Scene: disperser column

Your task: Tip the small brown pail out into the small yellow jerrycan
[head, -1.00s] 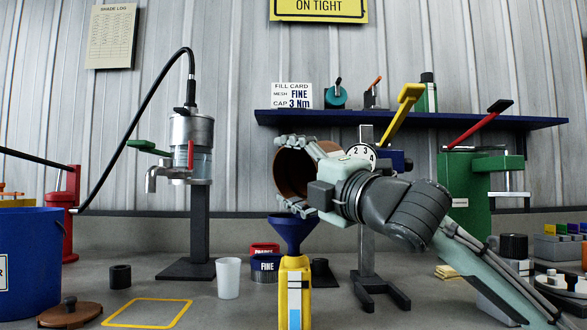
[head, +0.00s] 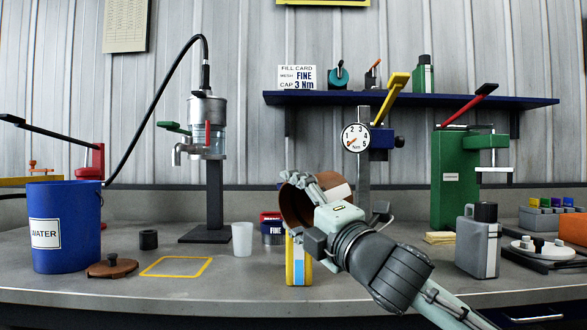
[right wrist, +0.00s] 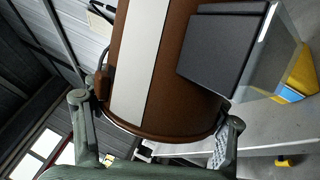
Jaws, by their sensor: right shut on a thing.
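The small brown pail (head: 296,207) is tipped on its side, its mouth turned to the left, at the top of the small yellow jerrycan (head: 306,270). My right gripper (head: 303,204) is shut on the pail. In the right wrist view, the brown pail wall (right wrist: 185,75) with a pale stripe fills the middle, between my gripper fingers (right wrist: 156,112). The yellow jerrycan (right wrist: 303,72) shows at that view's right edge. No flow or contents can be made out. My left gripper is not in view.
A torque gauge stand (head: 356,138) is behind my gripper. A grey can (head: 478,245) stands at right. The blue water bucket (head: 62,205) is at far left.

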